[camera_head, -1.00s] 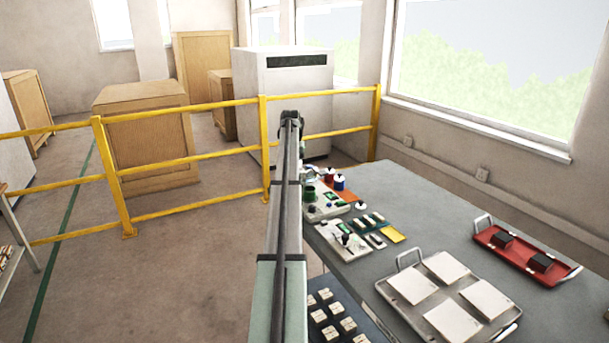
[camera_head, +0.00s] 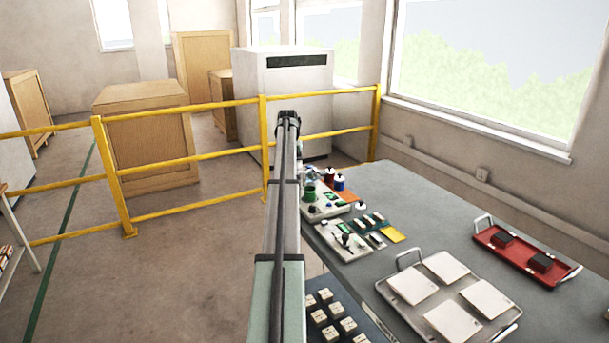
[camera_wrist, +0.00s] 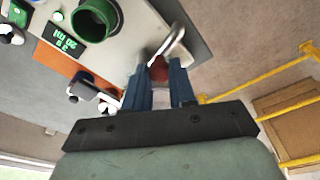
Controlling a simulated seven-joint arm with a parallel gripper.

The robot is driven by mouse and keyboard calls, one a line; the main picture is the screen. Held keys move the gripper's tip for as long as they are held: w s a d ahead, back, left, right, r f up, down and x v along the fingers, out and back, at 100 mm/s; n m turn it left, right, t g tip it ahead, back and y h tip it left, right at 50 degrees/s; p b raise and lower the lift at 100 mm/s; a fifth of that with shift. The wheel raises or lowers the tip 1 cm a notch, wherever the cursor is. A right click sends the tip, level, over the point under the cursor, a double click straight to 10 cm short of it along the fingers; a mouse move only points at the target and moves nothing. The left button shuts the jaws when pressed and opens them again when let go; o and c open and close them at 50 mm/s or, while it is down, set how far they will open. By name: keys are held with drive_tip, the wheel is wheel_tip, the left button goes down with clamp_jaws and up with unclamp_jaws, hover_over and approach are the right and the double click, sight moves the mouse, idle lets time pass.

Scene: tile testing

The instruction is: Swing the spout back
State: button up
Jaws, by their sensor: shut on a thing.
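In the wrist view, a shiny metal spout (camera_wrist: 174,38) curves out from between the two blue fingers of my gripper (camera_wrist: 159,76), at the edge of a pale dosing unit (camera_wrist: 128,42). The fingers are closed around its lower end, where a reddish-brown patch shows between them. The exact contact is partly hidden by the fingers. A green cup (camera_wrist: 93,20) stands on the unit to the left, apart from the spout, beside a display reading about 20 ml. In the head view, my arm hides the gripper; the green cup (camera_head: 310,192) shows just right of it.
On the grey bench (camera_head: 375,280) are a tray of white tiles (camera_head: 408,287), a red tray with dark blocks (camera_head: 484,238) and small bottles (camera_head: 338,182). A yellow rail (camera_head: 180,159) runs behind my arm.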

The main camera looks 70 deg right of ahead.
drive_tip(key=shift+w+d, duration=0.1)
drive_tip(key=shift+w, duration=0.05)
drive_tip(key=shift+w+d, duration=0.35)
drive_tip(key=shift+w, duration=0.1)
idle(0.4)
drive_tip(key=o, duration=0.9)
drive_tip(key=shift+r, duration=0.15)
drive_tip(key=shift+r, duration=2.9)
drive_tip(key=shift+d, duration=0.1)
